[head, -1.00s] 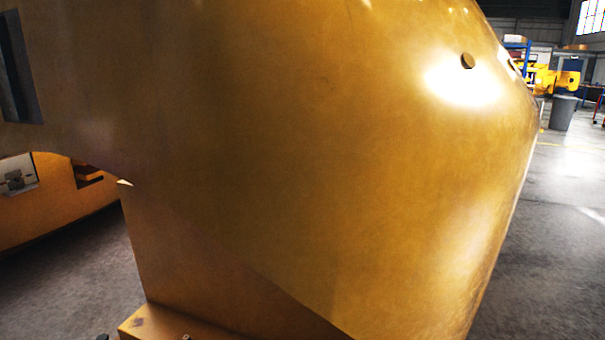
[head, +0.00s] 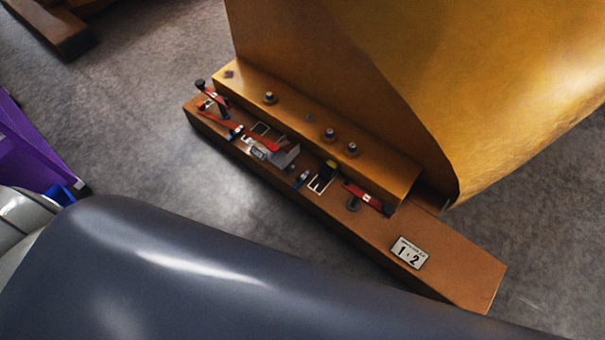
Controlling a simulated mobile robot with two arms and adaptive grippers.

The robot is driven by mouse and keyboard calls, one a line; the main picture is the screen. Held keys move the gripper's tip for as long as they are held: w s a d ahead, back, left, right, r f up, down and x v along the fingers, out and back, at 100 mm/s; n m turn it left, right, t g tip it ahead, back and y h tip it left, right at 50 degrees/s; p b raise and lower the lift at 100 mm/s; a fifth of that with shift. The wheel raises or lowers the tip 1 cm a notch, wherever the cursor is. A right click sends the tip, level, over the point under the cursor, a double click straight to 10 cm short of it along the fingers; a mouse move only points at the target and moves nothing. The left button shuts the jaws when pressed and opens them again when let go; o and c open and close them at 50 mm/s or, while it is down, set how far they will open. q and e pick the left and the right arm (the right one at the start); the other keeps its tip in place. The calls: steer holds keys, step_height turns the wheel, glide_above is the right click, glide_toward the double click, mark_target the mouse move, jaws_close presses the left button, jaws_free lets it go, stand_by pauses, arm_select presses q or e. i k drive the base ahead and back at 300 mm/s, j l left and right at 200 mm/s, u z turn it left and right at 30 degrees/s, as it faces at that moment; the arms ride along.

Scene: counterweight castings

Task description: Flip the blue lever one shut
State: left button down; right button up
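A row of small controls sits on a narrow brown ledge (head: 455,272) at the foot of the yellow casting. Among them a small dark blue piece (head: 302,179) stands near the middle. Another small blue piece (head: 236,132) lies by a red lever arm (head: 262,140). Which of these is the blue lever, and whether it is open or shut, is too small to tell. Neither gripper shows in the head view.
The large yellow casting (head: 420,70) rises behind the ledge. A red lever with a black knob (head: 201,84) stands at the ledge's left end. A plate reading 1 2 (head: 408,252) is at the right. A purple object (head: 30,150) is at left. Grey floor is clear between.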

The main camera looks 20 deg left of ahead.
mark_target(300, 179)
steer(key=z, duration=0.25)
steer(key=j+z, duration=0.45)
steer(key=i+j+z, duration=0.1)
steer(key=j+z, duration=0.8)
steer(key=k+j, duration=0.1)
steer(key=j, duration=0.25)
steer(key=k+j+z, duration=0.1)
steer(key=j, duration=0.25)
steer(key=k+j, duration=0.15)
steer(key=j, duration=0.15)
steer(key=k+j, duration=0.1)
steer(key=j, duration=0.25)
steer(key=k+j+z, duration=0.1)
steer(key=j, duration=0.2)
